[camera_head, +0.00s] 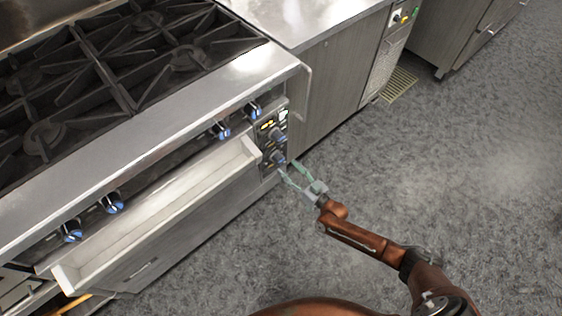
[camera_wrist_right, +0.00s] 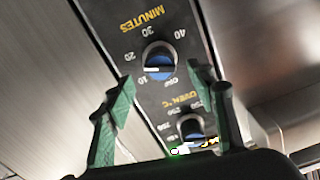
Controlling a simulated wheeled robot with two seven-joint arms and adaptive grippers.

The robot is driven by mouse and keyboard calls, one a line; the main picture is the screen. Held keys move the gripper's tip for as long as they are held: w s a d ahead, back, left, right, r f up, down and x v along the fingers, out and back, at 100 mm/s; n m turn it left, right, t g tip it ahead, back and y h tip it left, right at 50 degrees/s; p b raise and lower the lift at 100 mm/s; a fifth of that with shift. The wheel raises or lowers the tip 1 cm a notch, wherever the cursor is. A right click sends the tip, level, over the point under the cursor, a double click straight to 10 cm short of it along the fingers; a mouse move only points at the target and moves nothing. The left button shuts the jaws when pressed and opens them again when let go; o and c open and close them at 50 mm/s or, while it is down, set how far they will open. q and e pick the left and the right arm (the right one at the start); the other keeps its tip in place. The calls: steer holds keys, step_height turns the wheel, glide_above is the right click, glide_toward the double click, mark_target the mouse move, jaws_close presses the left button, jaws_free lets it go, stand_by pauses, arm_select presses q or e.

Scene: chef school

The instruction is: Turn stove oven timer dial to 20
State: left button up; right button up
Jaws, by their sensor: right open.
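The oven timer dial (camera_wrist_right: 159,60), a round blue and black knob with a white line across it, sits on a black panel under yellow "MINUTES" lettering in the right wrist view. Marks 10, 20, 30, 40 and OFF ring it. I cannot tell exactly which mark the line points to. In the head view it appears to be the lower knob (camera_head: 278,157) on the panel. My right gripper (camera_wrist_right: 160,75) is open, its green fingertips on either side of the dial in the picture; contact is not clear. It also shows in the head view (camera_head: 289,168). My left gripper is out of view.
An oven temperature dial (camera_wrist_right: 192,127) is close to the timer, between my fingers in the wrist picture. An open metal drawer (camera_head: 150,215) juts out left of the panel. Several blue burner knobs (camera_head: 112,202) line the stove front. The floor (camera_head: 420,160) at right is clear.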

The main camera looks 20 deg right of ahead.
mark_target(282, 163)
steer(key=x, duration=0.2)
steer(key=b+x, duration=0.1)
steer(key=shift+f, duration=0.25)
steer(key=shift+b+x, duration=0.3)
steer(key=shift+x, duration=0.7)
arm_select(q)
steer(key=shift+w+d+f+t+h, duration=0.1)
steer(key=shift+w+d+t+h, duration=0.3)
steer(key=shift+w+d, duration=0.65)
arm_select(e)
steer(key=shift+w+a+r, duration=0.2)
steer(key=shift+w, duration=0.3)
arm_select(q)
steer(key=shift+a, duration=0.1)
arm_select(e)
steer(key=shift+c, duration=0.7)
steer(key=c, duration=1)
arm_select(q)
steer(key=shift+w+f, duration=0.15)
arm_select(e)
steer(key=shift+m, duration=0.6)
